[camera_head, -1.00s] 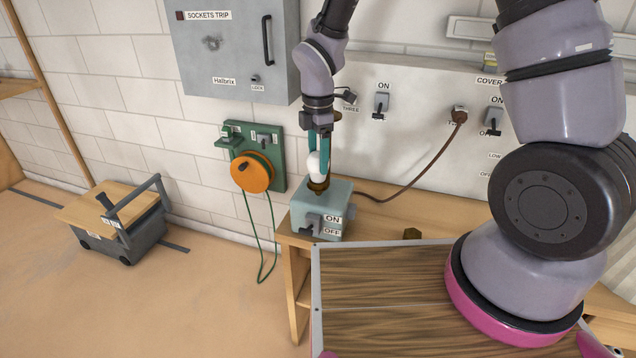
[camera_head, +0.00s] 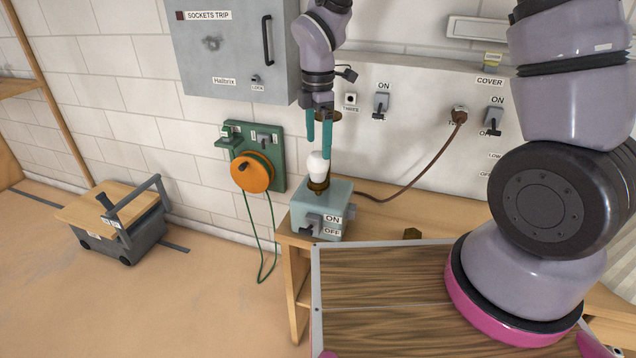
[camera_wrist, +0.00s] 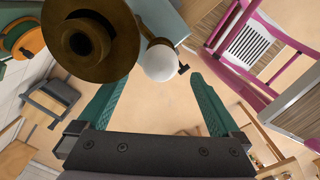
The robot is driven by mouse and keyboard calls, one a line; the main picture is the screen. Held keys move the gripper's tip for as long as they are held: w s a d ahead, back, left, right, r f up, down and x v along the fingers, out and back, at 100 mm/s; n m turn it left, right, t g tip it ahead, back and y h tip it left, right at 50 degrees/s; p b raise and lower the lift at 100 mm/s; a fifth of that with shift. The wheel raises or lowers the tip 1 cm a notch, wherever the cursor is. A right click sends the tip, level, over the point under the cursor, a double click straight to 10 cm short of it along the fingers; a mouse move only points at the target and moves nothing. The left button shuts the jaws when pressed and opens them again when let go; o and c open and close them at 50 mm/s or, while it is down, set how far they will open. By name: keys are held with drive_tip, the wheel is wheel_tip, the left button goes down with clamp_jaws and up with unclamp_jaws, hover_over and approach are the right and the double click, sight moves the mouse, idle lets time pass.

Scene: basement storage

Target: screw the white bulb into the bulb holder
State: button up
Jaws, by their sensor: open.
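The white bulb (camera_head: 318,166) stands upright on the brass bulb holder (camera_head: 318,186), on top of a grey-green box (camera_head: 322,212). Its base is at the holder; how deep it sits cannot be told. My gripper (camera_head: 318,150) is open and empty, with its teal fingers pointing down and the tips around or just above the bulb's top. The bulb also shows in the wrist view (camera_wrist: 160,62), in line with the gap between the spread fingers (camera_wrist: 160,82).
The box has an ON/OFF switch (camera_head: 311,223) on its front. A large brown round fitting (camera_wrist: 88,40) is close in the wrist view. A switch panel (camera_head: 420,100) and a grey cabinet (camera_head: 235,50) are behind. A brown cable (camera_head: 415,180) runs right of the box.

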drive_tip(key=shift+r, duration=2.1)
drive_tip(key=shift+s, duration=0.1)
